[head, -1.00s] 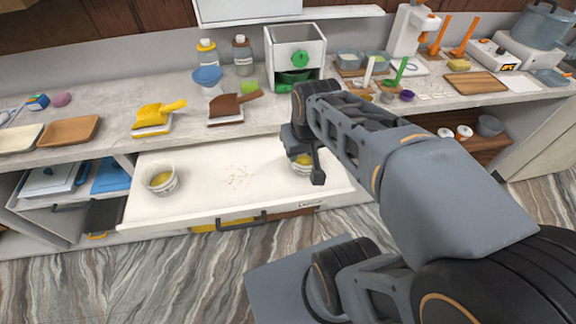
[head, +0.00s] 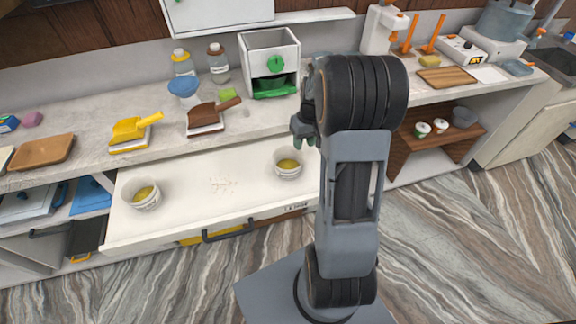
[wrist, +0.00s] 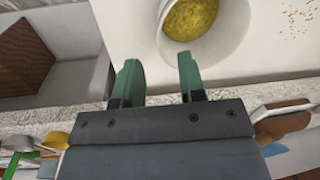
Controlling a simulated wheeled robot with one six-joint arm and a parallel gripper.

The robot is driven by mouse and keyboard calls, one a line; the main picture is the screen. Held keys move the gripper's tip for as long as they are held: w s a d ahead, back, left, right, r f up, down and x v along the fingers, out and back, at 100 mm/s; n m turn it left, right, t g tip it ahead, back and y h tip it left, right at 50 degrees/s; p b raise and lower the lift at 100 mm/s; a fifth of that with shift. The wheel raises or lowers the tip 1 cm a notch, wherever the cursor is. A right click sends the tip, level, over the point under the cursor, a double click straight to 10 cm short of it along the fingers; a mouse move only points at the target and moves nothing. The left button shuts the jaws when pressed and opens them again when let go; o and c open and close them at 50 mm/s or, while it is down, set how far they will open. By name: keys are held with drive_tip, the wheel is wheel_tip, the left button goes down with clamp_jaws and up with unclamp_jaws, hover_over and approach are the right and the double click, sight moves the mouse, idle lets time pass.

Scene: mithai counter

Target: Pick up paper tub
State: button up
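Two round pale tubs with yellow contents stand in the open white drawer: the left tub (head: 145,195) and the right tub (head: 288,167). I cannot tell which one the task means, or whether they are paper. My gripper (head: 304,132) is beyond and above the right tub, partly hidden by my arm. In the wrist view, a tub (wrist: 171,38) shows at the top, cut off by the frame. My gripper's green fingers (wrist: 160,62) are spread below it with nothing between them.
The counter above the drawer holds a yellow scoop (head: 132,128), a brown scoop (head: 207,118) and a white dispenser box (head: 258,58). Small lidded cups (head: 422,130) stand on a brown shelf (head: 430,150) at right. The drawer's middle has only scattered crumbs (head: 223,184).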

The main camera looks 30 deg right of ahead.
sight(300, 158)
drive_tip(key=shift+w+a+f+p, duration=0.1)
drive_tip(key=shift+a+f+p, duration=0.1)
drive_tip(key=shift+f, duration=1)
drive_tip(key=shift+s+a+f+p, duration=0.1)
drive_tip(key=shift+a+f, duration=0.1)
drive_tip(key=shift+f, duration=1.05)
drive_tip(key=shift+w+a+f+p, duration=0.1)
drive_tip(key=shift+a+f+p, duration=0.1)
drive_tip(key=shift+f, duration=1)
clamp_jaws()
